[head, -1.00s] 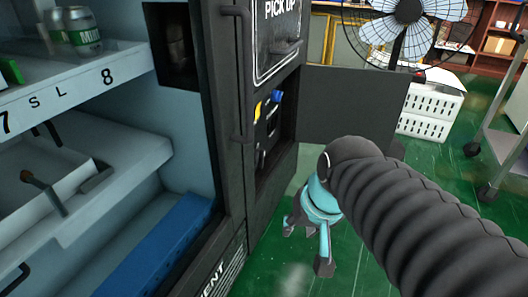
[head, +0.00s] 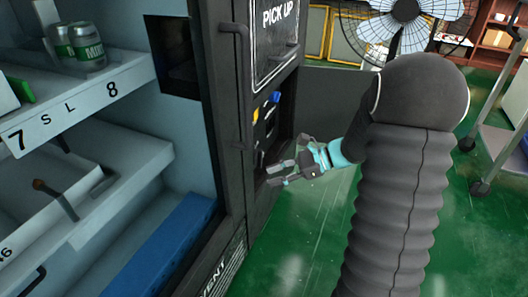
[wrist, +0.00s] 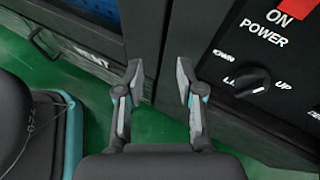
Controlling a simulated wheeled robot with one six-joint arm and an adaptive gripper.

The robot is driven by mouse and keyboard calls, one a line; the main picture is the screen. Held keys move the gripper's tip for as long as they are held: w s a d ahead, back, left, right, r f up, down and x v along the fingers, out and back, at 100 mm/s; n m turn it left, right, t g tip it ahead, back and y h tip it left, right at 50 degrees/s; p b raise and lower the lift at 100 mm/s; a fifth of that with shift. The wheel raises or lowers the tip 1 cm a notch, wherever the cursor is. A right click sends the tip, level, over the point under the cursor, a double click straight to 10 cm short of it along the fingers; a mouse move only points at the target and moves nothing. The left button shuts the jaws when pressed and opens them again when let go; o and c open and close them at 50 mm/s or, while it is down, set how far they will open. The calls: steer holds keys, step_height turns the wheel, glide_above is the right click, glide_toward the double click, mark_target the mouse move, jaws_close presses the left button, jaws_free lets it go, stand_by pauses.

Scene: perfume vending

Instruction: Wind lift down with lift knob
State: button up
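The lift knob (wrist: 253,82) is a black round knob with a pointer on the black control panel (wrist: 285,125), at the right of the wrist view. The label beside it reads "LIFT", with "UP" at its right and "DOWN" above left, partly cut by the knob or hard to read. My gripper (wrist: 160,85) is open and empty, with its fingers left of the knob and apart from it. In the head view my gripper (head: 277,174) points left at the lower part of the open panel bay. I cannot make out the knob clearly there.
A red "ON" power switch (wrist: 297,8) sits above the knob. A blue part (head: 274,97) is higher on the panel. The opened dark door (head: 345,100) stands behind my gripper. The machine's shelf (head: 90,95) is at left. Green floor (head: 310,235) is clear below.

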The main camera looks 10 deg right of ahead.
steer(key=w+d+f+m+t+y+p, duration=0.1)
steer(key=w+d+f+m+t+y, duration=0.1)
steer(key=w+d+f+m+t, duration=0.3)
steer(key=m+t+p, duration=0.1)
steer(key=m+t, duration=0.2)
steer(key=m, duration=0.3)
glide_toward(258, 154)
steer(key=x, duration=0.7)
steer(key=shift+w+f, duration=0.35)
steer(key=shift+f, duration=0.15)
steer(key=shift+d, duration=0.1)
jaws_close()
